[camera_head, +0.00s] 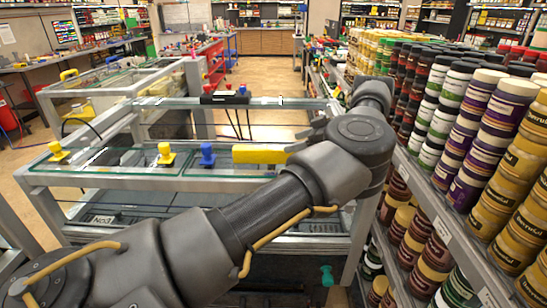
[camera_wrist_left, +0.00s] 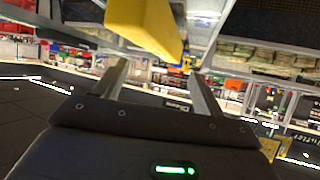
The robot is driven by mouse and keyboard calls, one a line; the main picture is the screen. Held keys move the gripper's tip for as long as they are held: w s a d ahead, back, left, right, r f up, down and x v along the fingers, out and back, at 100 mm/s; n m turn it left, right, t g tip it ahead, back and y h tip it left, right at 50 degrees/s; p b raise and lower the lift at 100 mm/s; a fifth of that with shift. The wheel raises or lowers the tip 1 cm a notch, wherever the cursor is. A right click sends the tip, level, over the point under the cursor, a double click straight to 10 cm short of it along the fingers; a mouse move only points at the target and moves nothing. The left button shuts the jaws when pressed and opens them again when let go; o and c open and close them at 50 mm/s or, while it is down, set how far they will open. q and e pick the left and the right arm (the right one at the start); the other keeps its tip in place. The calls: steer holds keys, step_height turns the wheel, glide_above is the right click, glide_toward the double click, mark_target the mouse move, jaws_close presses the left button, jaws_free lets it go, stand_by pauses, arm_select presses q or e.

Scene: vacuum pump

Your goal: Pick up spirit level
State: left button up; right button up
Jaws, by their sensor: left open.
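The yellow spirit level (camera_head: 259,154) lies on the glass-topped bench (camera_head: 110,181), just left of my left forearm in the head view; its right end is close to the arm. My left gripper (camera_head: 312,128) shows partly behind the arm, near the level's right end. In the left wrist view the gripper's two fingers (camera_wrist_left: 160,84) are apart with nothing between them. The yellow level (camera_wrist_left: 146,28) shows above and beyond the fingertips there, apart from them. My right gripper is in neither view.
Two yellow knobs (camera_head: 165,153) and a blue knob (camera_head: 207,154) stand on the bench left of the level. A black block (camera_head: 225,98) sits on the rear rail. Shelves of stacked tins (camera_head: 480,140) stand close on the right.

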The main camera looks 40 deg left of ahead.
mark_target(274, 147)
arm_select(q)
steer(key=shift+s+a+f, duration=0.2)
steer(key=shift+s+a, duration=0.15)
steer(key=shift+a, duration=0.3)
steer(key=shift+p+x, duration=0.6)
steer(key=shift+x, duration=2.1)
steer(key=shift+w, duration=0.15)
steer(key=shift+d, duration=0.1)
jaws_close()
